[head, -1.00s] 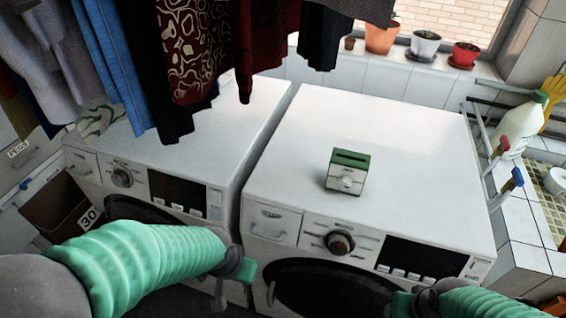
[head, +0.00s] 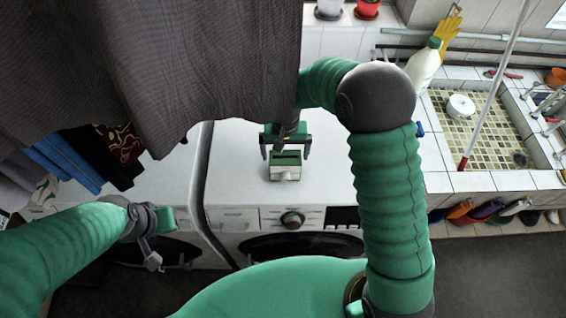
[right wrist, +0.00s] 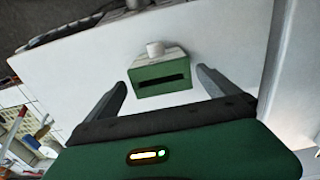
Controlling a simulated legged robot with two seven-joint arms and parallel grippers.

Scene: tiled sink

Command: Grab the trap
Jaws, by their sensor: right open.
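The trap is a small green and white box (head: 285,172) with a dark slot in its green side and a white knob. It sits on top of the right washing machine (head: 238,175), near its front edge. My right gripper (head: 286,153) is open just behind and above it. In the right wrist view, the trap (right wrist: 160,76) lies between the two spread fingertips of the right gripper (right wrist: 161,80), with gaps on both sides. My left gripper (head: 152,240) hangs low in front of the left washing machine, away from the trap; its jaw opening is unclear.
Dark hanging clothes (head: 200,60) cover the upper left, close to my right arm. A tiled sink (head: 475,130) with a white bottle (head: 424,65) and a leaning pole (head: 495,85) is at right. The machine top around the trap is clear.

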